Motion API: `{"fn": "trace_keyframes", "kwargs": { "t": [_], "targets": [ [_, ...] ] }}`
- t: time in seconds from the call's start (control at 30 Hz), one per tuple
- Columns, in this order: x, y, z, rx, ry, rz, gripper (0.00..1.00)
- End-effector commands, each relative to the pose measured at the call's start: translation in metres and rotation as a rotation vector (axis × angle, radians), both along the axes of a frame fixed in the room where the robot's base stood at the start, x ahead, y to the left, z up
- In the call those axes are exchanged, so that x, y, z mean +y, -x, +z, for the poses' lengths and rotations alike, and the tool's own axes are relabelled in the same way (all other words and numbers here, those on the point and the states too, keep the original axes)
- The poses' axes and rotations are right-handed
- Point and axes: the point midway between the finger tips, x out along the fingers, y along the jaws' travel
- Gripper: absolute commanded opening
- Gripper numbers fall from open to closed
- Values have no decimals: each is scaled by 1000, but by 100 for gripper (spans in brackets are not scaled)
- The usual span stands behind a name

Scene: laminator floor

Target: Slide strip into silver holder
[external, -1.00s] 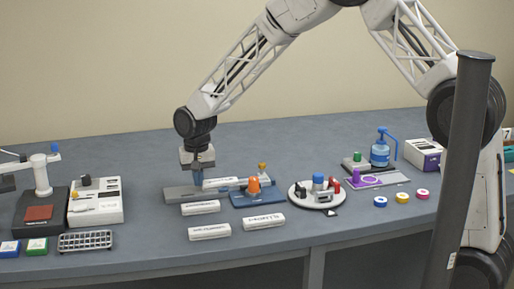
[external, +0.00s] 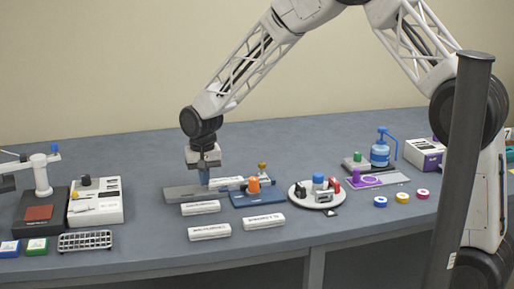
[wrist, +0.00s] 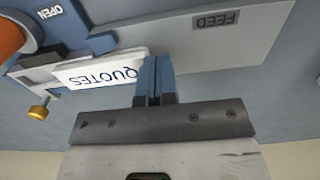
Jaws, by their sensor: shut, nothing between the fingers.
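A white strip lettered QUOTES (wrist: 95,70) lies on the bench fixture; it also shows in the external view (external: 226,183). Its left part in the wrist view runs along a pale silver-grey holder piece (wrist: 36,77) by a gold knob. How far the strip sits inside is hard to tell. My gripper (wrist: 155,68) is shut and empty, its blue fingers at the strip's right end in the wrist view, seemingly touching it. In the external view my gripper (external: 204,180) is low over the grey feed plate (external: 180,192), left of the blue base (external: 243,200).
An orange knob (external: 254,185) and gold knob (external: 262,168) rise from the fixture. Three other white strips, one here (external: 264,220), lie in front. A round tray (external: 300,199) stands right; a white device (external: 95,213) stands left. The bench behind is clear.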

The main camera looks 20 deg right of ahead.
Motion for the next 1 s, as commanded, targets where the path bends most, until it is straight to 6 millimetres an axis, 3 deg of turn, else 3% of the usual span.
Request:
{"fn": "trace_keyframes", "kwargs": {
  "t": [1.0],
  "targets": [
    [-15,0,0,0,0,0,0]
  ]
}}
